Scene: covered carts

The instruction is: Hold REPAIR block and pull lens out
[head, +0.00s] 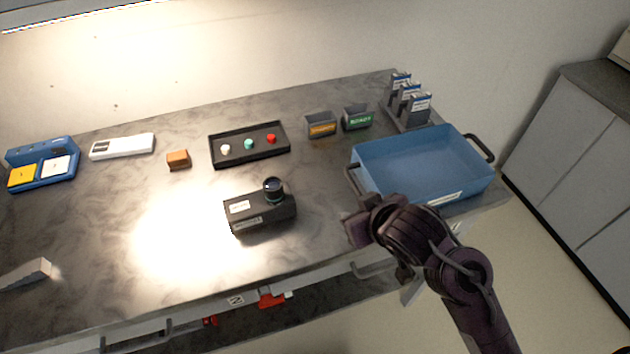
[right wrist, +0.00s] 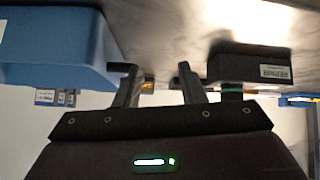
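The REPAIR block (head: 245,218) is a black box with white labels, lying on the grey table in the middle of the head view. A dark round lens (head: 273,185) stands upright at the block's right end. My left gripper is not in view.
A blue bin (head: 385,172) with dark handles stands close to my right gripper. A black tray (head: 250,155) with three knobs lies behind the block. An orange-brown block (head: 178,159) and a grey wedge (head: 27,272) are farther left.

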